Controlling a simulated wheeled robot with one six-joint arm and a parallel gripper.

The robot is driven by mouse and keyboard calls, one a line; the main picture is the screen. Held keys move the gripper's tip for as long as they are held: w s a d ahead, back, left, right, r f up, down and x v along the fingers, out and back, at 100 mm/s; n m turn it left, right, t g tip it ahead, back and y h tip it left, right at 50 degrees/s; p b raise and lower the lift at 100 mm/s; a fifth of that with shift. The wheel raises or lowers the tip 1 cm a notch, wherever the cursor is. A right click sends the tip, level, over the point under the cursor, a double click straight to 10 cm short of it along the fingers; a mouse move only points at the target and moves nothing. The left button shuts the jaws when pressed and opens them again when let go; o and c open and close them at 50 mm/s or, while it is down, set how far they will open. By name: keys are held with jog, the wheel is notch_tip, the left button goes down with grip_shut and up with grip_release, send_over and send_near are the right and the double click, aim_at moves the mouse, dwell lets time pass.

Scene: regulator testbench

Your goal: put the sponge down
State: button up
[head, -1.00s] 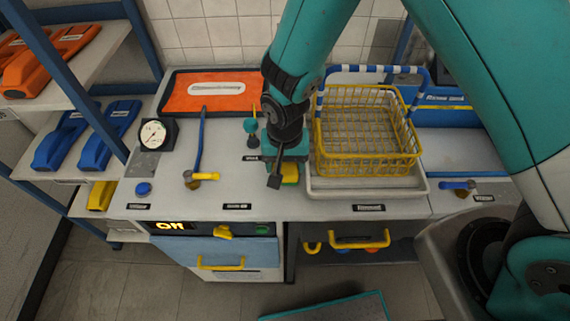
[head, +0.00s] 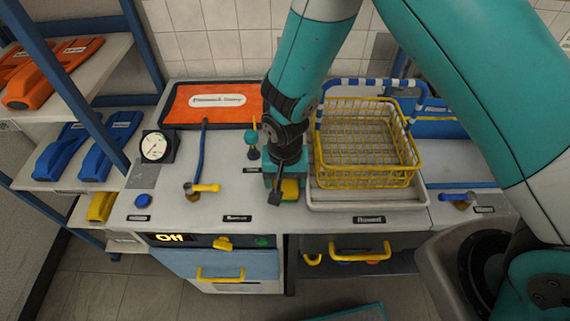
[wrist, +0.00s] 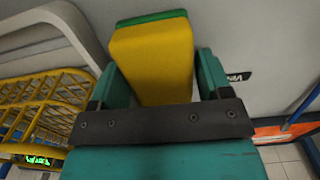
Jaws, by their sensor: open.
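The sponge (head: 290,188) is a yellow block with a green layer. It is at the counter top, left of the drying tray, partly hidden by my gripper (head: 276,192) in the head view. In the wrist view the sponge (wrist: 153,60) lies between the two teal fingers of my gripper (wrist: 160,80). The fingers are apart; a gap shows on the right side of the sponge, and its left side is close to the left finger. Whether its underside touches the counter is hard to tell.
A yellow wire basket (head: 368,180) stands on a pale tray (head: 325,198) just right. A teal-knobbed fixture (head: 252,138) is close behind left. A tap with a yellow handle (head: 206,187) stands farther left. The counter front (head: 240,205) is clear.

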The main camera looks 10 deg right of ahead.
notch_tip(320, 180, up, 11)
jog(key=b, duration=0.2)
jog(key=s+d+r+n+y, duration=0.2)
jog(key=s+d+r+n, duration=0.1)
jog(key=s+r, duration=0.5)
jog(key=s+d+r+n+y, duration=0.2)
jog(key=s+r+n, duration=0.4)
jog(key=r, duration=0.3)
jog(key=shift+s+d+r, duration=0.25)
jog(key=shift+s+d, duration=0.65)
